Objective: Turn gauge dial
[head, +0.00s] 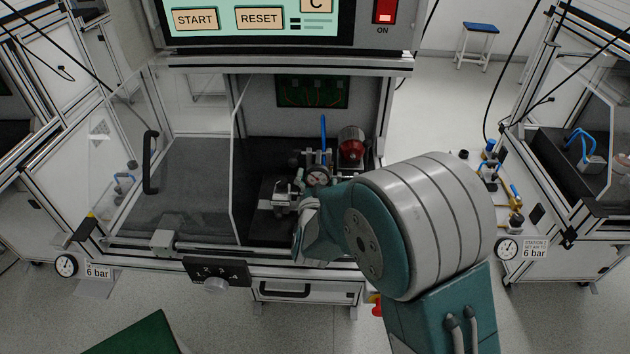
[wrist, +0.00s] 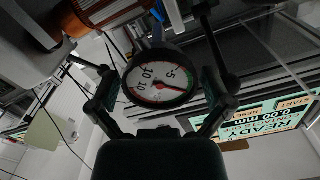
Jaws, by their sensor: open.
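The gauge dial (head: 318,177) is a small round white face in a dark rim, standing inside the open test cell in the head view. In the wrist view the dial (wrist: 160,84) is large, with dark numerals, a pointer and red and green marks at its edge. My gripper (wrist: 155,70) is open, with one dark finger on each side of the dial. Whether either finger touches the rim cannot be told. In the head view my arm hides most of the gripper.
A red motor-like part (head: 351,143) stands just right of the dial, and a blue upright tube (head: 323,132) behind it. A clear door with a black handle (head: 150,162) stands at the left. A screen (head: 250,19) with START and RESET is above the cell.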

